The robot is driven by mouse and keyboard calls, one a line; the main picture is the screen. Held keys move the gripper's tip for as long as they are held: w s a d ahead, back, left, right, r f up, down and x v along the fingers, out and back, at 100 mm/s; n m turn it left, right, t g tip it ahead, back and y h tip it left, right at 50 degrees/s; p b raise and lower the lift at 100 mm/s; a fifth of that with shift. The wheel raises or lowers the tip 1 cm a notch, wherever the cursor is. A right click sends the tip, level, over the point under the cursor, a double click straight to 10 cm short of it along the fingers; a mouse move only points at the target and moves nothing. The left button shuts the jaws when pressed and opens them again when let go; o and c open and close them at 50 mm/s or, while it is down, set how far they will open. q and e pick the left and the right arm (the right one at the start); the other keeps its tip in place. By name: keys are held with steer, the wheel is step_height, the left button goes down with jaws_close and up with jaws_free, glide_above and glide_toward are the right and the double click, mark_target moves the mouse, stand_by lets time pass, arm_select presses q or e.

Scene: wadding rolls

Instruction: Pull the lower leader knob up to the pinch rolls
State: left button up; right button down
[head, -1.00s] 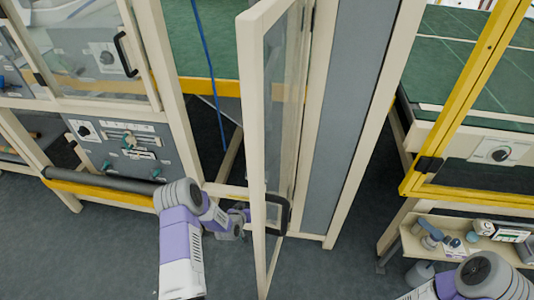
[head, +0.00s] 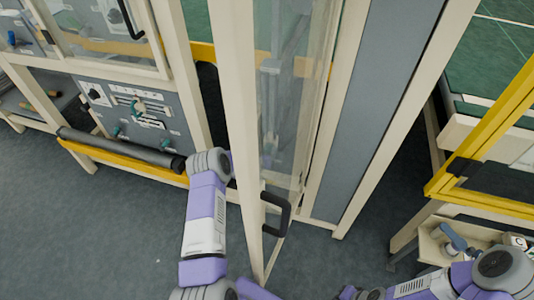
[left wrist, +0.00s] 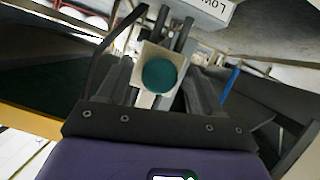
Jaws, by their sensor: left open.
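In the left wrist view the round teal knob (left wrist: 160,75) sits on a small beige block, straight ahead of my left gripper (left wrist: 159,66). The dark fingers are apart, one on each side of the block; I cannot tell whether they touch it. A white label (left wrist: 208,8) starting "LOW" shows upside down above the knob. In the head view my left arm reaches behind the open glazed door (head: 238,150), whose frame and glass largely hide the hand. My right arm shows at the bottom right; its gripper is not visible. I cannot make out the pinch rolls.
The door's black handle (head: 276,213) stands close to my left forearm. A grey control panel (head: 135,112) and dark roller (head: 120,148) are at the left. A yellow frame (head: 490,130) and small shelf (head: 432,246) stand at the right. Bare floor lies at the lower left.

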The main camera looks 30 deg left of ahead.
arm_select(q)
steer(key=shift+w, duration=0.25)
jaws_close()
step_height(320, 180, up, 30)
steer(key=p, duration=1)
steer(key=shift+r+p, duration=0.2)
steer(key=shift+p, duration=0.15)
steer(key=shift+w+r, duration=0.1)
steer(key=shift+c, duration=0.2)
jaws_free()
steer(key=shift+o, duration=0.2)
